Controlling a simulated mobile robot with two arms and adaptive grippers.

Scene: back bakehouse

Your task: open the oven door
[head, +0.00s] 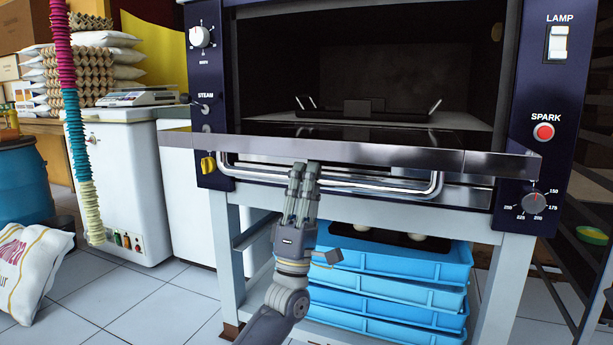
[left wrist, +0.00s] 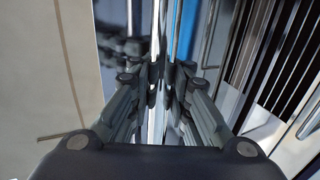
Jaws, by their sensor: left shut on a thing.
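The oven (head: 509,90) fills the middle of the head view. Its door (head: 390,154) is folded down and lies about level, with the dark cavity (head: 410,60) showing above it. The silver bar handle (head: 395,187) runs along under the door's front edge. My left gripper (head: 309,168) is shut on the handle near its middle; the fingertips partly hide it. In the left wrist view the fingers (left wrist: 165,85) close around the shiny bar. My right gripper is in neither view.
Stacked blue crates (head: 385,295) stand under the oven within its grey stand (head: 228,265). A white chest (head: 125,180) and a blue barrel (head: 22,180) are at the left. A flour sack (head: 30,265) lies on the tiled floor. A dark rack (head: 590,200) stands at the right.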

